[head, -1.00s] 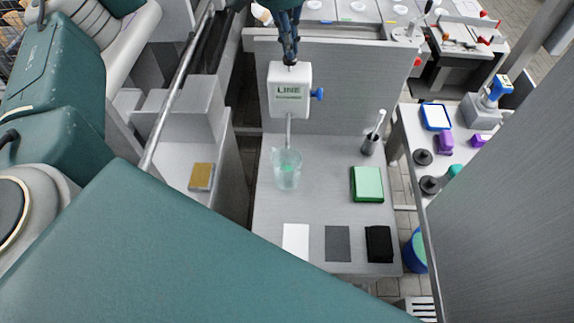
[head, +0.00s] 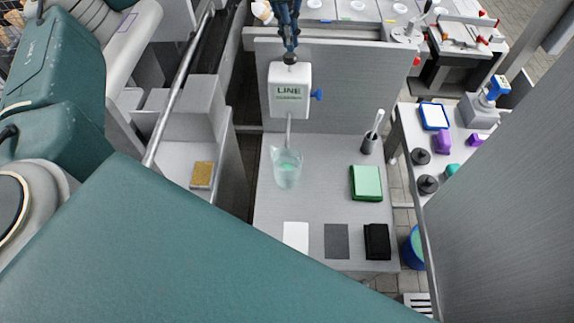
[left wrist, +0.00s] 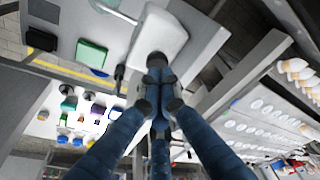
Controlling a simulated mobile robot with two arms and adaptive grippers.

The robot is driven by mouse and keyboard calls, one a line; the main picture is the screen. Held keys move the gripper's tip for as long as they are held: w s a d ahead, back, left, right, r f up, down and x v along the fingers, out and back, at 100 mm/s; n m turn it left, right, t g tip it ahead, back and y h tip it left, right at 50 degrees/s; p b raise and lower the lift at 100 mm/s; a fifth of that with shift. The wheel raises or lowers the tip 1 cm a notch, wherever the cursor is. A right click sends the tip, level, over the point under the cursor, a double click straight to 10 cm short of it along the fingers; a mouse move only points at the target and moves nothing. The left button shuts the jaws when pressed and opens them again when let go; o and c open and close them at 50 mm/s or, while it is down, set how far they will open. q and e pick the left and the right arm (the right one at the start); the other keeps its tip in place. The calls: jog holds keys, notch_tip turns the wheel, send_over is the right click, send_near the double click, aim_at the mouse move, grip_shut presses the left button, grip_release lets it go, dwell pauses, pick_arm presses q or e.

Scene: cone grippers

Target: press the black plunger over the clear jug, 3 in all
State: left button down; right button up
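A white dispenser box (head: 290,95) marked "LINE" hangs on the grey back panel, with a blue knob on its right side. Its black plunger (head: 290,58) shows on top. My left gripper (head: 289,48) comes down from above with its blue fingers together, just over the plunger; I cannot tell whether they touch. In the left wrist view my fingertips (left wrist: 158,82) close together in front of the white dispenser (left wrist: 155,32). The clear jug (head: 286,178) stands upright under the spout, with pale green liquid inside. My right gripper is not in view.
A green block (head: 366,182), a holder with a white stick (head: 369,143), and white, grey and black pads (head: 337,241) lie on the bench. A side table (head: 411,128) on the right holds several items. The bench between jug and pads is clear.

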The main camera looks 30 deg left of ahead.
aim_at(290, 55)
pick_arm(q)
jog(key=shift+f, duration=0.15)
jog(key=shift+f+b, duration=1.05)
jog(key=shift+f, duration=0.4)
jog(key=shift+s, duration=0.1)
jog(key=shift+r+p, duration=1.15)
jog(key=shift+r, duration=0.45)
notch_tip(290, 55, up, 6)
jog(key=p, duration=0.4)
jog(key=shift+p, duration=0.3)
